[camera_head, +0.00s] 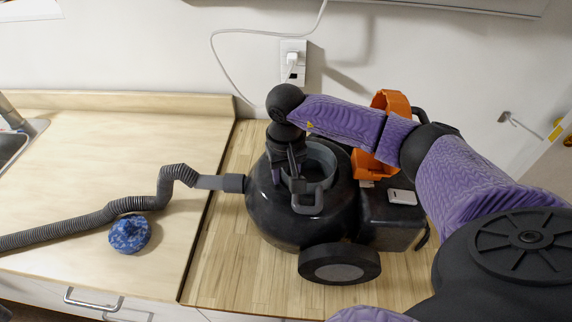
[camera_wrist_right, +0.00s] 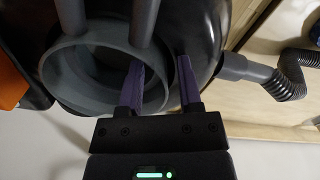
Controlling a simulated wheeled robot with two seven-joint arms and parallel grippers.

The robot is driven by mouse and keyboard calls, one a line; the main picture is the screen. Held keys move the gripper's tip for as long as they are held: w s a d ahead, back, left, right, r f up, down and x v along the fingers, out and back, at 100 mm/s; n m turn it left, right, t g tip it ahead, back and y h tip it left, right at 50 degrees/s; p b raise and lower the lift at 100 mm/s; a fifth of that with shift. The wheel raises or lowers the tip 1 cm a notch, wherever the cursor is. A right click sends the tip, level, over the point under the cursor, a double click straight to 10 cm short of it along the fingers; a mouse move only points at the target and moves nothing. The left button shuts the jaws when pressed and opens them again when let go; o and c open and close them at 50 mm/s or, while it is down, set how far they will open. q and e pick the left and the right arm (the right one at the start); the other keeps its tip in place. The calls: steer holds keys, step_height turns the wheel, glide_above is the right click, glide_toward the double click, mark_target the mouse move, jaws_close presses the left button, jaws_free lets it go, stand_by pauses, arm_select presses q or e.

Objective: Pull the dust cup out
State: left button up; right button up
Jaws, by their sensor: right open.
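The dust cup is a grey ring with a grey handle (camera_head: 308,192), set in the top of the black vacuum body (camera_head: 275,218). In the right wrist view its thick rim (camera_wrist_right: 60,88) and two handle bars fill the left half. My right gripper (camera_head: 288,176) reaches down at the cup's left side. In the wrist view the gripper (camera_wrist_right: 160,65) is open, with one purple finger over the ring's opening and the other outside it. The rim's wall lies between the fingers; I cannot tell if either touches it. My left gripper is not in view.
A ribbed hose (camera_head: 120,207) runs left from the vacuum. A blue sponge-like lump (camera_head: 129,234) lies beside it. An orange part (camera_head: 392,104) and a small white box (camera_head: 402,197) are on the right. A wall outlet (camera_head: 292,62) with a cord is behind.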

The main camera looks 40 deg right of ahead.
jaws_close()
stand_by(1.3)
step_height(320, 180, up, 15)
steer(key=p, duration=0.9)
steer(key=shift+f+p, duration=0.2)
steer(key=shift+p, duration=0.15)
stand_by(0.5)
